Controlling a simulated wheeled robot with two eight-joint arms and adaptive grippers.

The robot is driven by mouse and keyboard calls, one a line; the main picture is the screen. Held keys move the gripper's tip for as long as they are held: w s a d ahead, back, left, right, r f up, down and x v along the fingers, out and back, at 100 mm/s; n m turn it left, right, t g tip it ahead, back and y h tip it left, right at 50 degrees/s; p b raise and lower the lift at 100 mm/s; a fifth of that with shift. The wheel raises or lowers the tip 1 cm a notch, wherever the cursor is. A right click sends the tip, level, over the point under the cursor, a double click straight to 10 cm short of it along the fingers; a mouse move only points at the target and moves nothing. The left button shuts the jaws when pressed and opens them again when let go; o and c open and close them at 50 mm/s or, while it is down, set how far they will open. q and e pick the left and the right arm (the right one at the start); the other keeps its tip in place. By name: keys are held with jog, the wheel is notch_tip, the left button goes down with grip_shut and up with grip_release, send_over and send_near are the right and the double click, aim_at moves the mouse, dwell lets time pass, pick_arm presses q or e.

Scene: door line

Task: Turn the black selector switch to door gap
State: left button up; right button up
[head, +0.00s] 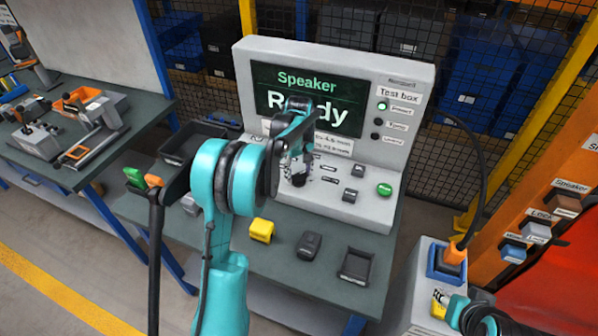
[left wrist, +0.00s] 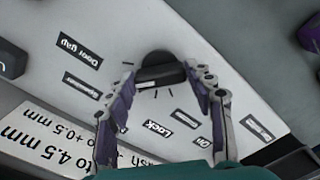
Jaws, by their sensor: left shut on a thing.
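The black selector switch (left wrist: 160,72) is on the pale sloping panel of the test box (head: 400,150). In the left wrist view its bar lies roughly crosswise between my fingers. My left gripper (left wrist: 163,88) is closed on the switch; in the head view the gripper (head: 298,172) is over the panel and largely hides the switch. Labels around it include Door gap (left wrist: 80,50), Speaker (left wrist: 82,85) and Lock (left wrist: 158,128). I cannot tell which label the switch points to. The screen (head: 290,90) reads "Speaker Ready". My right gripper (head: 441,297) is small at lower right, its opening unclear.
A green button (head: 384,190) and black keys sit right of the gripper on the panel. A yellow block (head: 262,230), a dark device (head: 309,246) and a black tray (head: 355,265) are on the bench in front. A black tray (head: 195,142) stands left of the box.

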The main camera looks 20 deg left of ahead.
aim_at(299, 175)
pick_arm(q)
jog(key=shift+m+p, duration=0.4)
jog(key=shift+m, duration=1.7)
jog(key=o, duration=1.2)
jog(key=shift+c, duration=0.2)
jog(key=shift+r, duration=0.1)
notch_tip(299, 175, up, 12)
